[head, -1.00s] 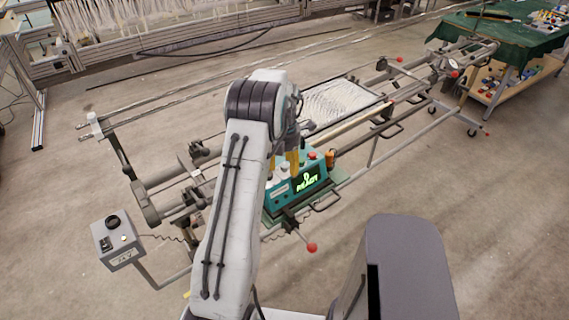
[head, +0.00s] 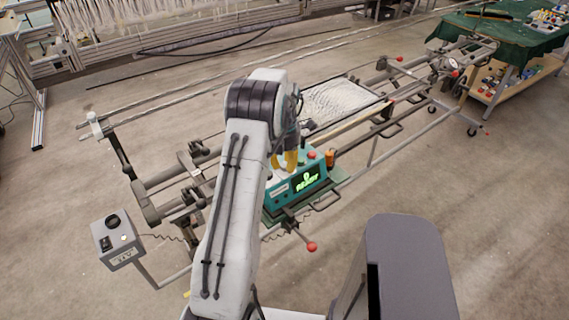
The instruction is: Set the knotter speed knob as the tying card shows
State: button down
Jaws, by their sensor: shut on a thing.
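The teal knotter unit (head: 281,200) sits on the long metal frame, with a lit green display (head: 307,180) on its front that reads something like "READY". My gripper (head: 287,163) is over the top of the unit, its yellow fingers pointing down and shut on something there. The speed knob is hidden behind my fingers and arm, so its setting cannot be seen. A red button (head: 312,155) and an orange part (head: 330,157) show at the unit's right end. The tying card cannot be made out in this view.
A grey control box (head: 117,241) with a black knob stands at the lower left. A red-ball lever (head: 311,246) sticks out in front of the unit. White warp threads (head: 335,103) lie on the frame. A green-covered table (head: 510,35) stands at the far right.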

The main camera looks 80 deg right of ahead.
jog(key=shift+f+m+b, duration=0.1)
jog(key=shift+m+b, duration=0.3)
jog(key=shift+m, duration=1)
jog(key=c, duration=1)
grip_release()
jog(key=shift+o, duration=0.2)
